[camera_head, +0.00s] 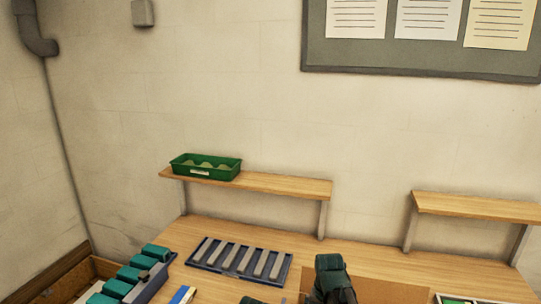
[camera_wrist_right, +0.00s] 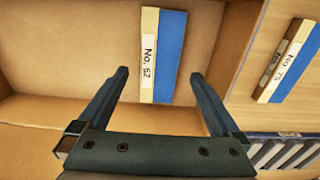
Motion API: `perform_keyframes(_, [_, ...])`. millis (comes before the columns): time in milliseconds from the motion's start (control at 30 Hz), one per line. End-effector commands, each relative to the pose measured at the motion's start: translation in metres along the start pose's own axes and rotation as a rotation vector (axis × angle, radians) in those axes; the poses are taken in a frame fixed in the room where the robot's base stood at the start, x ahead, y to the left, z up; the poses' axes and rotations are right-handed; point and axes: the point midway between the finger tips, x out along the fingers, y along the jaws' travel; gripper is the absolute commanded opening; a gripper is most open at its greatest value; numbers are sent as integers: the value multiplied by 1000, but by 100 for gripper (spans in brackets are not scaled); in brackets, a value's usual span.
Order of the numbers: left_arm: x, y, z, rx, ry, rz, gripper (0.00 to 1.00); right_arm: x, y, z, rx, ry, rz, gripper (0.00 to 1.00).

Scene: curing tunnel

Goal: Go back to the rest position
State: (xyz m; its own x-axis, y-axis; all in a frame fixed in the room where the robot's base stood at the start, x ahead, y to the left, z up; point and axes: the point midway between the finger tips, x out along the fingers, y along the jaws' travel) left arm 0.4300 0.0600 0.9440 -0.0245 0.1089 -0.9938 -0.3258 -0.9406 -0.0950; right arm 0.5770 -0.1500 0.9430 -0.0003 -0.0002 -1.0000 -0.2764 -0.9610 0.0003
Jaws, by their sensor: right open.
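My right gripper (camera_wrist_right: 159,76) is open, its two dark fingers apart with nothing between them. It is over a cardboard box (camera_wrist_right: 60,60). A blue and white piece labelled No. 62 (camera_wrist_right: 165,50) lies in the box beyond the fingertips. In the head view the dark green end of my right arm (camera_head: 331,279) is at the bottom edge, beside the box's cardboard (camera_head: 385,290); its fingers cannot be made out there.
A tray of grey bars (camera_head: 240,260) lies on the table, with a blue and white piece (camera_head: 183,295) nearer. Teal items (camera_head: 131,274) stand at left. A green bin (camera_head: 205,167) sits on the left shelf (camera_head: 270,184); the right shelf (camera_head: 475,206) is bare.

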Motion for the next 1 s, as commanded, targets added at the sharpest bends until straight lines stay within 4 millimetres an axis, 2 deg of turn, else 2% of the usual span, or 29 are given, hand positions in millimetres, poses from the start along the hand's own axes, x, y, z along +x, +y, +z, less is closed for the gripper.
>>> perform_keyframes(33, [13,1,-1,0,0,0,100,14,0,0,0,0,0,100])
perform_keyframes(100, [22,2,-1,0,0,0,100,22,0,0,0,0,0,100])
perform_keyframes(433, [51,5,-3,0,0,0,100,52,0,0,0,0,0,100])
perform_keyframes(500, [34,3,-2,0,0,0,100,34,0,0,0,0,0,100])
perform_keyframes(1000, [-25,-2,2,0,0,0,100,-25,0,0,0,0,0,100])
